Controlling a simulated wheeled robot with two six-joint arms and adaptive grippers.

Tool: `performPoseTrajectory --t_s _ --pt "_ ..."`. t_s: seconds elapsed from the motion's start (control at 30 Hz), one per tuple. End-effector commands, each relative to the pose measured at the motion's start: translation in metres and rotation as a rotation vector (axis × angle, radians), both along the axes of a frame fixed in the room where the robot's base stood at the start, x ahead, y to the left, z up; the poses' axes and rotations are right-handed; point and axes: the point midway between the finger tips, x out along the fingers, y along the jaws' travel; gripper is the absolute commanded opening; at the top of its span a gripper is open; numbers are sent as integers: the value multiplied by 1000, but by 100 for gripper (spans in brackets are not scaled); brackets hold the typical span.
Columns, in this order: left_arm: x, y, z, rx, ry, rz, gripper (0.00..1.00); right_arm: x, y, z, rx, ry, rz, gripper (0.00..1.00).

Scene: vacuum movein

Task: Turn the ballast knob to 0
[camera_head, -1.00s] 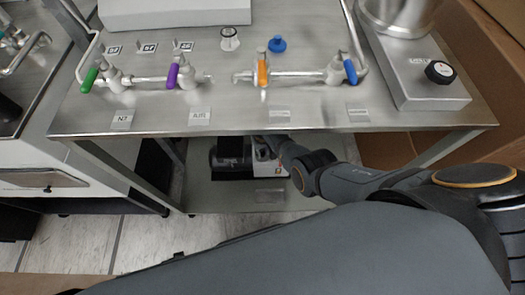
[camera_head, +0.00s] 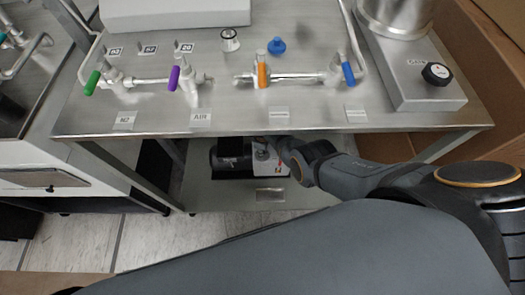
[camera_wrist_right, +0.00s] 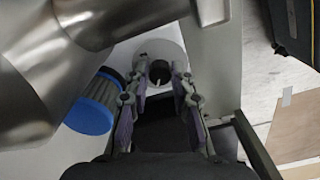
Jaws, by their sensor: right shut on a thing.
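The black ballast knob (camera_wrist_right: 159,72) shows in the right wrist view, on a pale round plate, with a white mark on its face. My right gripper (camera_wrist_right: 160,80) has one finger on each side of the knob and is shut on it. In the head view, a pump (camera_head: 235,157) with a dark body and a pale end stands on the lower shelf. My right gripper (camera_head: 271,144) reaches its pale end from the right, just under the tabletop's front edge. The knob cannot be made out in the head view. My left gripper is not in view.
The steel tabletop (camera_head: 220,122) overhangs the pump and carries coloured valve handles. A black knob (camera_head: 437,74) sits on a box at its right. In the wrist view, a blue-ended cylinder (camera_wrist_right: 92,108) and shiny metal pipework (camera_wrist_right: 110,25) crowd the left side.

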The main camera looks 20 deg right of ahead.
Motion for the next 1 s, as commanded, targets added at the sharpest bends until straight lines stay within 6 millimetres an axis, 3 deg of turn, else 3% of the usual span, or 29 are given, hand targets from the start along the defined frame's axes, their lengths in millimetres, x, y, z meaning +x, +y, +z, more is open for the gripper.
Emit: performPoseTrajectory --t_s 0.67,0.7,0.87,1.0 --pt "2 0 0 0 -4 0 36 0 0 0 1 1 63 0" --pt "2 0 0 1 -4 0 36 0 0 0 1 1 63 25" --pt "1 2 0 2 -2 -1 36 0 0 0 1 1 62 47" --pt "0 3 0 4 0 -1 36 0 0 0 0 0 62 47"
